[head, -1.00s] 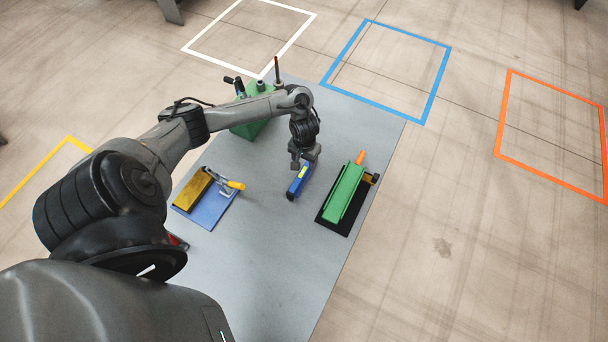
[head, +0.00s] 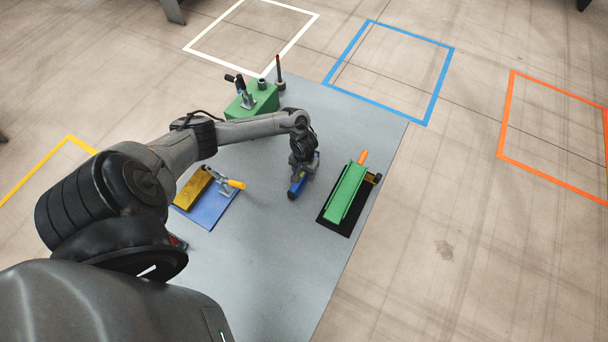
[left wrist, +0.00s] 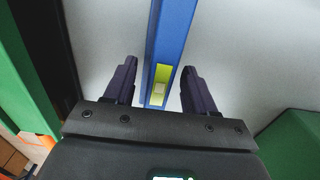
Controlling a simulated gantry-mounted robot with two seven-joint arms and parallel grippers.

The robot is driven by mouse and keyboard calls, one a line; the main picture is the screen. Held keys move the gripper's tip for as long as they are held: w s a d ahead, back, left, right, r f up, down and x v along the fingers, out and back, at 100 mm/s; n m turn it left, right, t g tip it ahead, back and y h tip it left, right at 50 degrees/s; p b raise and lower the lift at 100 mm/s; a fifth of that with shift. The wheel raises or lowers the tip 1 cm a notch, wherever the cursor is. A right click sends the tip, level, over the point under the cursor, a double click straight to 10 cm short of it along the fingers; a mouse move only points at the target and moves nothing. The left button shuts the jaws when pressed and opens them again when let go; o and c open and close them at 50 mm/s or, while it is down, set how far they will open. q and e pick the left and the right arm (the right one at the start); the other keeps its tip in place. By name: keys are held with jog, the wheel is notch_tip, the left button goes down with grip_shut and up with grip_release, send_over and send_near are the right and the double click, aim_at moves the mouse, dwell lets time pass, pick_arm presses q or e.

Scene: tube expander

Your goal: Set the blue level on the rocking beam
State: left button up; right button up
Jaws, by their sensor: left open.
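The blue level (head: 294,192) lies on the grey table, partly hidden under my left gripper (head: 302,176) in the head view. In the left wrist view the level (left wrist: 173,38) runs between the two open fingers (left wrist: 160,88), with its yellow-green vial window between them. A gap shows on each side, so the fingers do not appear to touch it. The green rocking beam (head: 347,193) stands on a black base to the right of the level, with an orange tip at its far end. My right gripper is not in view.
A blue plate (head: 209,212) with a yellow block (head: 193,188) and a yellow-handled clamp lies to the left. A green block (head: 258,103) with clamp and posts stands at the back. The table's front middle (head: 265,270) is clear.

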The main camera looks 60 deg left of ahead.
pick_arm(q)
jog(key=shift+c, duration=0.4)
grip_shut()
jog(key=shift+r, duration=0.45)
notch_tip(320, 180, up, 4)
jog(key=shift+f+p, duration=0.15)
jog(key=shift+p, duration=0.35)
jog(key=w+d+r+p, duration=0.2)
jog(key=w+d+r, duration=0.3)
jog(key=d, duration=0.5)
jog(key=shift+w+r, duration=0.35)
jog(key=shift+r, duration=0.35)
jog(key=shift+d, duration=0.1)
